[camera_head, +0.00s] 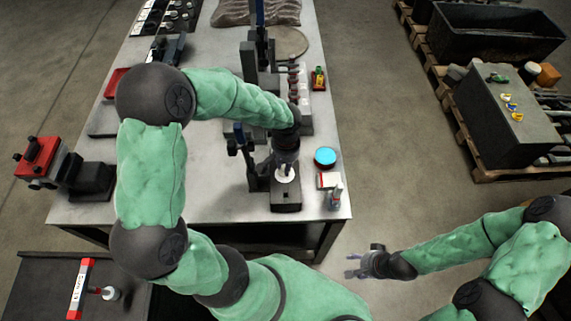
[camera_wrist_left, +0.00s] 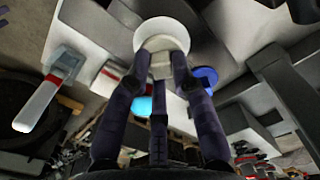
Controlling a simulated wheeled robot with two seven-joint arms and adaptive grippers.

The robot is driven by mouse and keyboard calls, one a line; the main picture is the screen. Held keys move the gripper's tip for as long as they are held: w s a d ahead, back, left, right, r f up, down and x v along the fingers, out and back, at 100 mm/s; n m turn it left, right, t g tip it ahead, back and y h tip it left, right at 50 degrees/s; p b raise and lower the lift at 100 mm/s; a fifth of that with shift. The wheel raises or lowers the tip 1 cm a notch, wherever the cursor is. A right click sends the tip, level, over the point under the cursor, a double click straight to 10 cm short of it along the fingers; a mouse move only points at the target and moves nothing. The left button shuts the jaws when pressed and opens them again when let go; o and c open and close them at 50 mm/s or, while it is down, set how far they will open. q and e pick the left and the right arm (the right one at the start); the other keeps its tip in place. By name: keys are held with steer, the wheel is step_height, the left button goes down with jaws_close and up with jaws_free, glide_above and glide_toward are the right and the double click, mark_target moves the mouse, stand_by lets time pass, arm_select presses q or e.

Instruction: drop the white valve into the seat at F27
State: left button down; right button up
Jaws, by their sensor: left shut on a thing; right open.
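The white valve (camera_head: 285,175) shows as a pale disc under my left gripper (camera_head: 285,162) in the head view. The wrist view shows the white valve (camera_wrist_left: 162,33) with its round head beyond the fingertips of my left gripper (camera_wrist_left: 160,72), which is shut on its pale stem. They are over a dark block (camera_head: 286,201) at the table's front. Whether the valve touches the block cannot be told. No F27 mark is legible, and the seat cannot be made out. My right gripper (camera_head: 366,266) is open and empty, off the table's front right corner.
A blue-topped round tin (camera_head: 325,157), a small red and white box (camera_head: 329,180) and a small bottle (camera_head: 335,197) stand right of the block. A dark press-like stand (camera_head: 247,150) rises close left of my left gripper. A red device (camera_head: 38,157) sits at the table's left.

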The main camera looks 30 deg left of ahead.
arm_select(q)
steer(key=shift+f+b, duration=0.8)
steer(key=shift+b, duration=0.05)
stand_by(0.7)
steer(key=c, duration=0.6)
jaws_free()
steer(key=shift+r+p, duration=2.8)
steer(key=shift+r, duration=1.25)
